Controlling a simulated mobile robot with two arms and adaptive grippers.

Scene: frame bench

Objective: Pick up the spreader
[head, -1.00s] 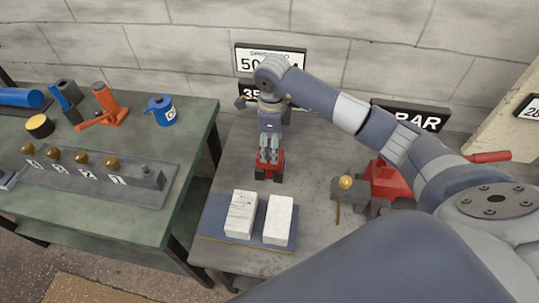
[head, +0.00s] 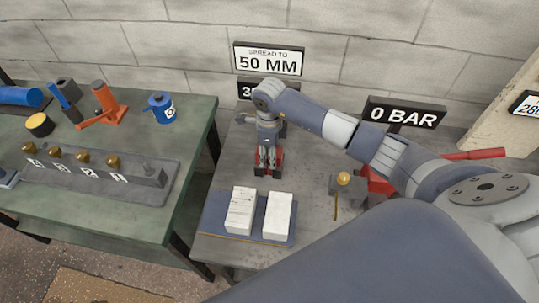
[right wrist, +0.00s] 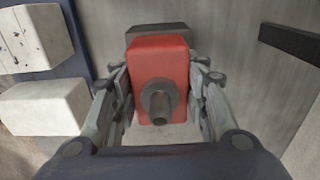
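The spreader looks to be the red block with a grey stub on top and dark parts at its ends, standing on the grey bench. In the head view its red body (head: 279,160) is partly hidden behind my right gripper (head: 267,168). The right wrist view shows the red body (right wrist: 160,66) between the two fingers of my right gripper (right wrist: 163,100). The fingers are apart, one along each side of it, and a firm grip is not visible. My left gripper is not in view.
Two white blocks (head: 241,211) (head: 277,215) stand on a blue mat (head: 222,228) in front of the spreader. A grey fixture with a brass knob (head: 343,178) and a red pump (head: 377,182) stand to the right. Signs (head: 267,58) (head: 403,113) stand behind. A green table (head: 190,125) is at left.

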